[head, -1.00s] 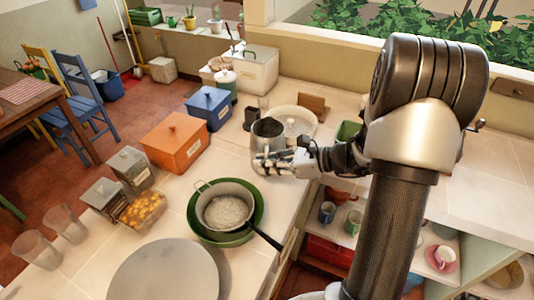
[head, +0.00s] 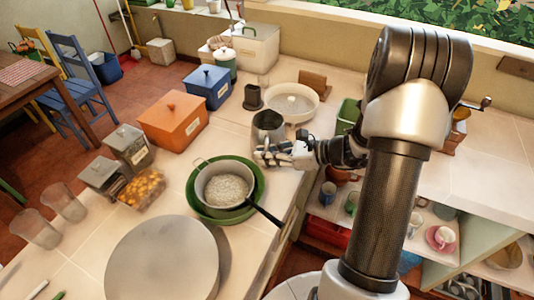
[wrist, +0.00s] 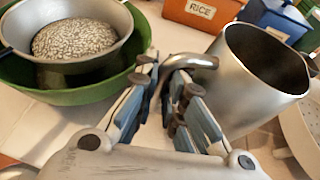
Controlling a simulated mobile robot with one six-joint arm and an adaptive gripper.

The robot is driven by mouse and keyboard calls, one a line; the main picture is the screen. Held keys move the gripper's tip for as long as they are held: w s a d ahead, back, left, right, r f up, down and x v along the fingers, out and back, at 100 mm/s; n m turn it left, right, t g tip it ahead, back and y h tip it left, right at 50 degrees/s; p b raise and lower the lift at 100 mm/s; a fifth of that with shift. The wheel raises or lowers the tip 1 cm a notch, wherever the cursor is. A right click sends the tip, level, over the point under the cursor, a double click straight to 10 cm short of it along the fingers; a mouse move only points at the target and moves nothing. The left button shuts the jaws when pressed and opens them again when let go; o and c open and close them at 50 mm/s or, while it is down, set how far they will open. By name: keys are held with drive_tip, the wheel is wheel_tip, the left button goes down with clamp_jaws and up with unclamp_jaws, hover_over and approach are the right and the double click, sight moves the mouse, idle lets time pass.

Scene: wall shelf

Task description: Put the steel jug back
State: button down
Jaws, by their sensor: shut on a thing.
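The steel jug (head: 268,127) is a plain open-topped metal cylinder over the counter, between the green bowl and the white dish. It also shows at the right of the wrist view (wrist: 252,80), upright or nearly so. My gripper (head: 268,153) is beside the jug on its near side. In the wrist view, its fingers (wrist: 165,88) are closed around the jug's curved handle (wrist: 192,62). The jug's base is largely hidden, so I cannot tell whether it touches the counter.
A pot of grain (head: 226,188) sits in a green bowl (head: 254,207) to the left front. A white dish (head: 313,104), a dark cup (head: 253,96) and an orange RICE box (head: 172,125) stand nearby. Open shelves with mugs (head: 328,194) lie below the counter.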

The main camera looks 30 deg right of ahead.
drive_tip(key=c, duration=1.7)
unclamp_jaws()
drive_tip(key=p+v, duration=0.3)
drive_tip(key=v, duration=0.9)
drive_tip(key=shift+r+p, duration=0.1)
drive_tip(key=shift+p, duration=0.3)
